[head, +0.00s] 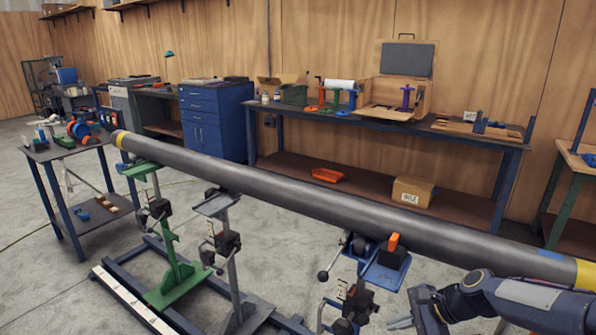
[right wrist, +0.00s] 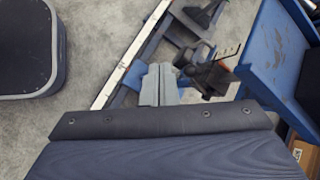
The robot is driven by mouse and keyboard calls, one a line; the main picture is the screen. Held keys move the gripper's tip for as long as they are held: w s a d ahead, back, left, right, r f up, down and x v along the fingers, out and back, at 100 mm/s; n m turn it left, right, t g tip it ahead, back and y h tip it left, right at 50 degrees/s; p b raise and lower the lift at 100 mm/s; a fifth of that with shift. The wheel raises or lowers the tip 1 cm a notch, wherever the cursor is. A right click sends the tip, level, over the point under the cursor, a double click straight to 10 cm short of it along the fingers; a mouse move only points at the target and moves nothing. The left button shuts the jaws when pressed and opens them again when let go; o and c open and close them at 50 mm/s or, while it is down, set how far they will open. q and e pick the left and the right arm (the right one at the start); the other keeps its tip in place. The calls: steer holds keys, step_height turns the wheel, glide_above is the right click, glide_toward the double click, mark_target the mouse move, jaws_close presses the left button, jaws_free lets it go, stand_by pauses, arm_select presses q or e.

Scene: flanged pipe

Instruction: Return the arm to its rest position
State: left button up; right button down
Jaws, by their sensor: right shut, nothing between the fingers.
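My right arm comes in at the lower right of the head view. Its gripper (head: 402,321) is in front of the pipe and below its right part, apart from it. In the right wrist view the pale grey fingers (right wrist: 159,84) are together with nothing between them. The long grey pipe (head: 290,195), with yellow bands at its ends and a blue mark near the right end, lies across several stands. My left arm and gripper are not in view.
A green stand (head: 172,255), a grey stand (head: 229,265) and a blue stand (head: 383,272) with an orange-topped block are under the pipe. The stand frame also shows in the right wrist view (right wrist: 130,52). A workbench (head: 450,143) and blue cabinet (head: 214,120) stand behind, a cart (head: 75,153) at left.

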steer(key=s+r+n+h+p, duration=0.1)
steer(key=s+r+n+p, duration=0.1)
steer(key=s+r+n, duration=0.3)
steer(key=s+a+r+n+t+h+p, duration=0.1)
steer(key=s+r+n, duration=0.3)
steer(key=s, duration=0.8)
steer(key=s+a+r+n+h+p, duration=0.1)
steer(key=s+r+n+p, duration=0.2)
steer(key=s, duration=0.6)
step_height(320, 180, up, 3)
steer(key=n, duration=0.2)
steer(key=shift+s+a+n+t+h, duration=0.15)
steer(key=shift+a+n+t+h, duration=0.1)
steer(key=shift+n+t+h, duration=0.05)
